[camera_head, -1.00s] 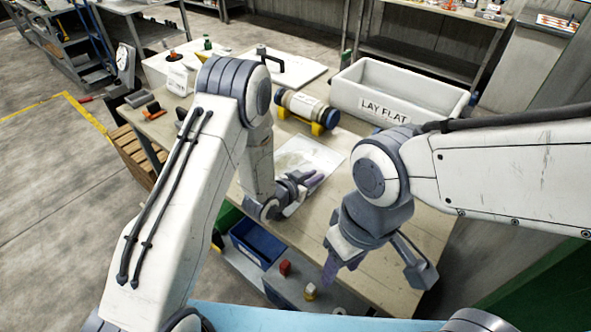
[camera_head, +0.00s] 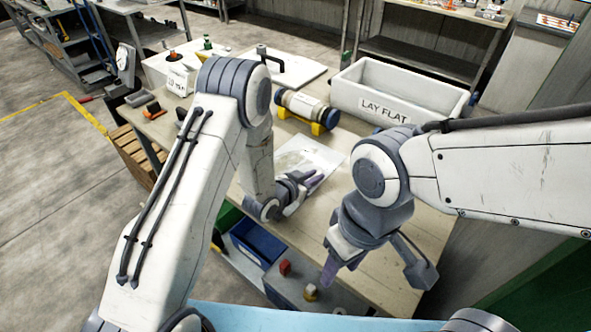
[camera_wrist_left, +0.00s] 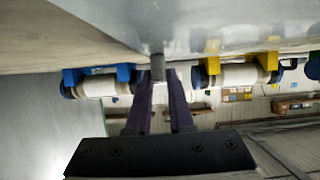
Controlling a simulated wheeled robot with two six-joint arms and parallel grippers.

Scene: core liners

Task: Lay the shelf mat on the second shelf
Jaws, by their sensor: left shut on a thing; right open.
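A thin, pale, translucent sheet (camera_head: 318,154), which looks like the shelf mat, lies on the wooden bench. My left gripper (camera_head: 312,183) is at its near edge, shut on it; the arm hides part of the sheet. In the left wrist view the purple fingers (camera_wrist_left: 160,95) meet at a small grey tab at the edge of a large grey sheet (camera_wrist_left: 215,22). My right gripper (camera_head: 328,275) is open and empty over the bench's near side, pointing down. I cannot tell which surface is the second shelf.
A white "LAY FLAT" trough (camera_head: 400,93) and a tube on yellow supports (camera_head: 307,109) stand behind the sheet. A white box (camera_head: 168,74) is at back left. A blue bin (camera_head: 256,244) sits low in front. Metal shelving (camera_head: 425,52) stands behind.

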